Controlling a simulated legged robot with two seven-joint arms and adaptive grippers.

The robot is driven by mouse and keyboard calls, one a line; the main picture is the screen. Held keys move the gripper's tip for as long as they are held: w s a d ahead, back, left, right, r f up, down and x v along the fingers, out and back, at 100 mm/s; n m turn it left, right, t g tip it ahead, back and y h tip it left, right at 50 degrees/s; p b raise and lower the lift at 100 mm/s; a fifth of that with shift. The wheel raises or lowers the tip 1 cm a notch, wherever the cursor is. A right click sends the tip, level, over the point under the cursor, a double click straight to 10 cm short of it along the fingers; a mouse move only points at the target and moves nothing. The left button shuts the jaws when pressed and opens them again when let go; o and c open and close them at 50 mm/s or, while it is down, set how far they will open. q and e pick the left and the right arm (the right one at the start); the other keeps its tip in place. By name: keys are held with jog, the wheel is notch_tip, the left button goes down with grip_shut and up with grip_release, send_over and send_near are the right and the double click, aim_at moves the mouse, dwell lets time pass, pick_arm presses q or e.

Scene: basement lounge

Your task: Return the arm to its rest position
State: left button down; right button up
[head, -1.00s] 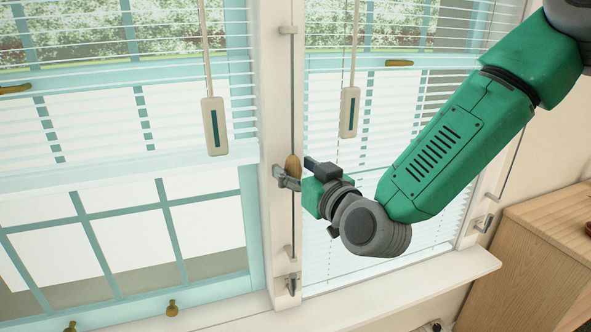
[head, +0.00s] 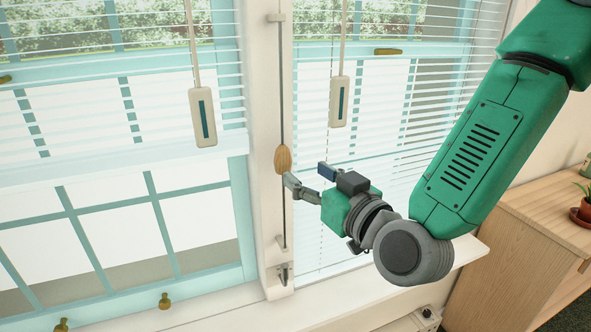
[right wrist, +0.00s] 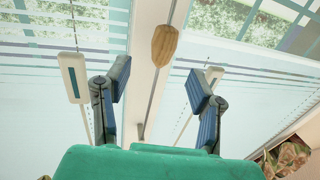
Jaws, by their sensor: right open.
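My right arm is green and grey and comes in from the upper right in the head view. Its right gripper (head: 307,180) is open and empty, just right of the white post between the two windows. A wooden knob (head: 283,159) hangs on a thin cord along that post, a little left of the fingertips. In the right wrist view, the open right gripper (right wrist: 158,88) shows its two fingers apart. The wooden knob (right wrist: 165,41) appears beyond and between them, not held. My left gripper is not in view.
Window blinds (head: 420,100) with two hanging white pulls (head: 203,117) cover the windows. A window sill (head: 340,301) runs below the arm. A wooden cabinet (head: 520,262) with a potted plant (head: 586,207) stands at right.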

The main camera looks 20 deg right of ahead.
jog(key=s+d+f+g+h+b, duration=0.1)
jog(key=s+f+g, duration=0.3)
jog(key=f, duration=0.8)
jog(key=s+f+g, duration=0.4)
jog(key=f, duration=0.8)
jog(key=s+d+f+m+g+h, duration=0.1)
jog(key=s+d+f+g, duration=0.3)
jog(key=s+f, duration=0.4)
jog(key=s+d+f+m+g+h+b, duration=0.1)
jog(key=s+d+f+g, duration=0.3)
jog(key=s+f, duration=0.5)
jog(key=s+g+h, duration=0.1)
jog(key=s, duration=0.2)
jog(key=shift+s+f, duration=0.25)
jog(key=shift+s, duration=0.15)
jog(key=shift+w, duration=0.15)
